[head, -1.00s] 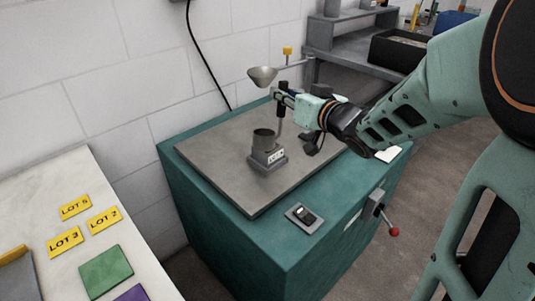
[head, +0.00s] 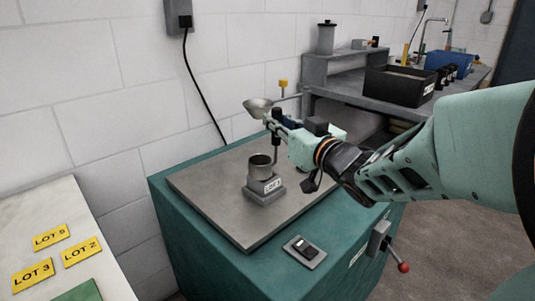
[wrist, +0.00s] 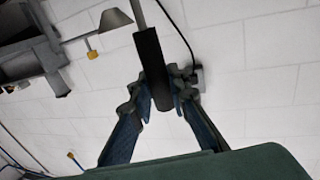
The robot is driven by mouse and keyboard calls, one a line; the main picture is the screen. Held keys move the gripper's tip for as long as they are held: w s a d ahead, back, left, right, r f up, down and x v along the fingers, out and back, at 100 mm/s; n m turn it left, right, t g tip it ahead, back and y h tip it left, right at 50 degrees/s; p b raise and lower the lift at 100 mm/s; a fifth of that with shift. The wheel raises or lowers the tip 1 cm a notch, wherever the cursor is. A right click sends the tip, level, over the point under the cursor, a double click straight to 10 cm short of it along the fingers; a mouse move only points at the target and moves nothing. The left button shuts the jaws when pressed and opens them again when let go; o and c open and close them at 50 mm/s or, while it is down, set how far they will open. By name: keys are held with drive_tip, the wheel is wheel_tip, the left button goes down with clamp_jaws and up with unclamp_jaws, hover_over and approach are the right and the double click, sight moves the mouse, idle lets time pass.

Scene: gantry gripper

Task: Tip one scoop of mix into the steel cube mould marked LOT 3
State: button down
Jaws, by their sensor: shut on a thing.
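The steel mould (head: 265,187) stands upright on the grey plate, with a round open steel collar (head: 260,163) on top. Its small white tag seems to read LOT, but I cannot make out the number surely. My gripper (head: 273,126) is above and just behind the collar. In the wrist view my gripper (wrist: 161,95) is shut around a black handle (wrist: 151,58). A thin grey rod (wrist: 138,14) continues from the handle. In the head view the rod hangs downward behind the collar, and its lower end is hard to see. I see no scoop bowl on it.
A steel funnel (head: 257,106) on a side arm hangs left of my gripper, close by; it also shows in the wrist view (wrist: 114,21). A switch box (head: 304,251) and red-knobbed lever (head: 403,267) are at the front. Yellow lot cards (head: 33,273) lie on the left table.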

sight(277, 109)
wheel_tip(277, 109, up, 5)
drive_tip(key=p, duration=0.5)
drive_tip(key=shift+s, duration=0.1)
idle(0.4)
